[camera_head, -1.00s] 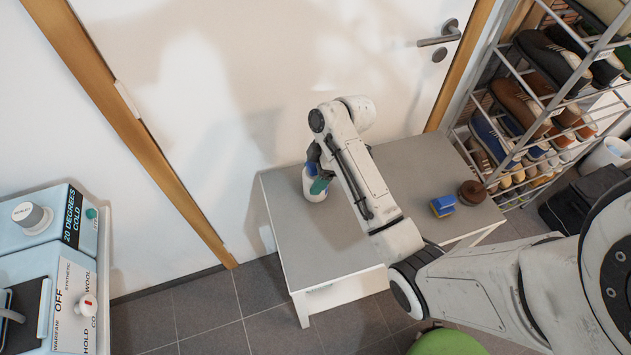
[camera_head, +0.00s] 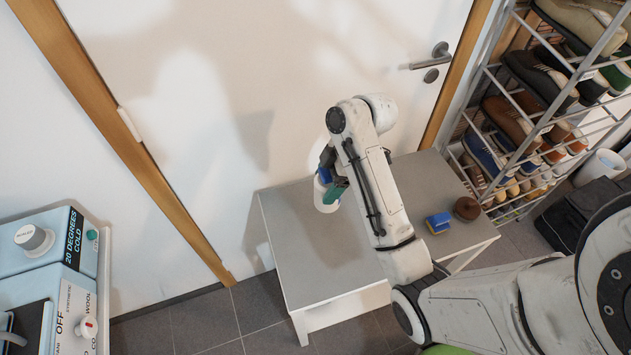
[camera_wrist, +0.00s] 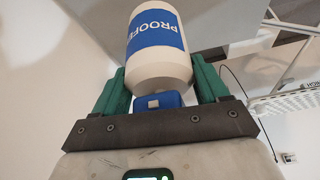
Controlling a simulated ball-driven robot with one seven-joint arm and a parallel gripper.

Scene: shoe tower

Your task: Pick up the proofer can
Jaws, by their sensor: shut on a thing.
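The proofer can (camera_wrist: 158,62) is a white can with a blue label reading "PROOFE" in the wrist view. It sits between the green fingers of my gripper (camera_wrist: 160,85), which is shut on it. In the head view the can (camera_head: 326,196) shows as a white body partly covered by my gripper (camera_head: 332,183). It appears raised above the grey bench (camera_head: 290,245), over its left part; the exact height is hard to tell.
A blue and yellow sponge-like block (camera_head: 438,222) and a round brown item (camera_head: 466,208) lie on the bench's right side. A shoe rack (camera_head: 500,150) stands at the right. A light blue machine (camera_head: 50,265) is at the lower left. A door (camera_head: 280,80) is behind the bench.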

